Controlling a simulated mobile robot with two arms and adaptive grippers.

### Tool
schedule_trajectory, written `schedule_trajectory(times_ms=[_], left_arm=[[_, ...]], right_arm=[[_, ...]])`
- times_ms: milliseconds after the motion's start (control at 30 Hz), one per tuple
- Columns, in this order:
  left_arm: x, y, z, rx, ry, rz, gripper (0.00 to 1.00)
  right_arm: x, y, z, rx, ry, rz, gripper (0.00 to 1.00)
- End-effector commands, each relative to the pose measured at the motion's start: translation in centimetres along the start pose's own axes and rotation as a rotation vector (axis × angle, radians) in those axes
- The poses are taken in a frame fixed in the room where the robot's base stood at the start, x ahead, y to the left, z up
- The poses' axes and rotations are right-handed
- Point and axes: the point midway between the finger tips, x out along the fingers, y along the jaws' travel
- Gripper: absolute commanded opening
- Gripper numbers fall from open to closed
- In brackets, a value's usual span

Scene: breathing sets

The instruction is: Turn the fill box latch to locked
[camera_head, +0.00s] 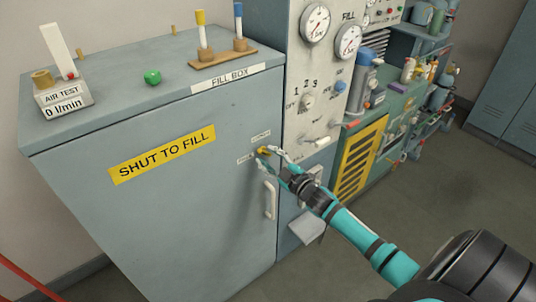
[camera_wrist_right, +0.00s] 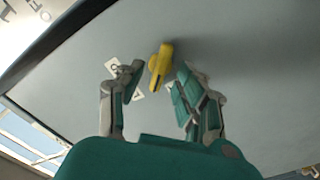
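The fill box (camera_head: 170,200) is a large grey-blue cabinet with its door shut and a yellow "SHUT TO FILL" label (camera_head: 162,153). Its latch (camera_head: 264,150) is a small yellow knob on the door's upper right, between two small white labels. In the right wrist view the yellow latch (camera_wrist_right: 160,68) stands between the fingers, slightly tilted from upright. My right gripper (camera_head: 270,158) is at the latch; in the wrist view its fingers (camera_wrist_right: 152,85) are apart on both sides, with gaps to the latch. The label words are too small to read surely. My left gripper is not in view.
A white door handle (camera_head: 270,200) sits just below the latch. A panel with gauges (camera_head: 315,24) and a selector knob (camera_head: 307,101) stands to the right. An air test stand (camera_head: 62,97), a green knob (camera_head: 152,77) and a tube rack (camera_head: 222,56) are on top of the box.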

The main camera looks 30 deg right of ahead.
Motion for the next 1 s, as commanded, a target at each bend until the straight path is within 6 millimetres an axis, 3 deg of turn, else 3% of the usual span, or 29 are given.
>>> schedule_trajectory(times_ms=[400,700,1000], left_arm=[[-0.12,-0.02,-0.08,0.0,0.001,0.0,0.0],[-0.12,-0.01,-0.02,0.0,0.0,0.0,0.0],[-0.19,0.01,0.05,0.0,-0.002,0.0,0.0]], right_arm=[[1.03,-0.03,-0.01,0.0,0.0,-0.001,0.36],[1.0,-0.02,-0.02,0.0,0.001,-0.001,0.0],[0.99,-0.02,-0.03,0.009,0.0,-0.001,0.0]])
